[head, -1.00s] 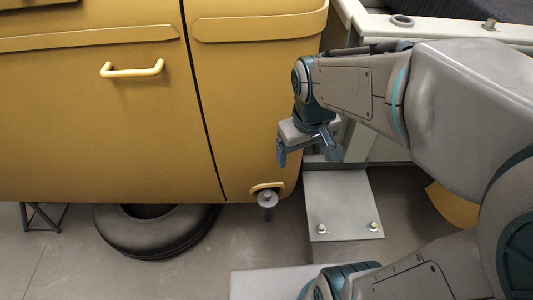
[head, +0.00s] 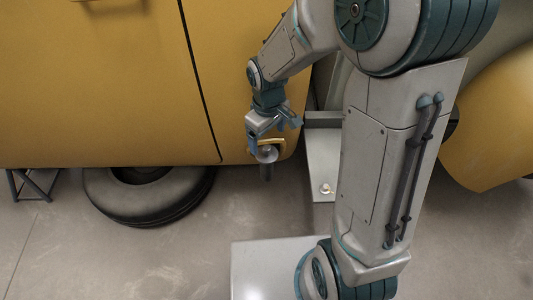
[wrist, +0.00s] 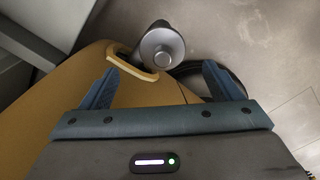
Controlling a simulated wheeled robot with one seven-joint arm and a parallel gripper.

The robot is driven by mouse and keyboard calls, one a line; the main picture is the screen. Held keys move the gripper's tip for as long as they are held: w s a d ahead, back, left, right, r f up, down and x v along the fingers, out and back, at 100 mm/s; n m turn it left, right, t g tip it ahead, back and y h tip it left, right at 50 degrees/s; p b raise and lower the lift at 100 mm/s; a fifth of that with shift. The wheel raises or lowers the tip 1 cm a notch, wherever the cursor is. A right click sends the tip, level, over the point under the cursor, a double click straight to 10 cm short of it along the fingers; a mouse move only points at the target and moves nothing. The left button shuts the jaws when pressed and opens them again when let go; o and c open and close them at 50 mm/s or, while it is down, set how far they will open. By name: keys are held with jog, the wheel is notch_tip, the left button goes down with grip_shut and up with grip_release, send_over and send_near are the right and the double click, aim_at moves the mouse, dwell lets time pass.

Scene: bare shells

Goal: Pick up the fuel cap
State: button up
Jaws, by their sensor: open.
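The fuel cap (head: 267,154) is a small round grey metal cap at the lower right corner of the yellow body panel, beside a yellow loop-shaped bracket. In the wrist view the cap (wrist: 162,46) shows as a disc with a raised centre on a grey cylinder. My gripper (head: 271,143) is just above the cap in the head view, and its left finger overlaps part of it. In the wrist view my gripper (wrist: 165,78) is open and empty. The cap lies beyond the fingertips, roughly midway between them, and does not appear gripped.
The yellow panel (head: 90,90) fills the left. A yellow bracket (wrist: 135,62) sits close beside the cap. A tyre (head: 150,195) lies below the panel. A grey plate (head: 322,165) with a bolt is right of the cap. The concrete floor (head: 90,260) is clear at lower left.

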aim_at(267, 147)
notch_tip(267, 147, down, 6)
jog(key=shift+s+a+r+b, duration=0.1)
jog(key=shift+a+b, duration=0.05)
jog(key=shift+b, duration=0.6)
jog(key=c, duration=1.1)
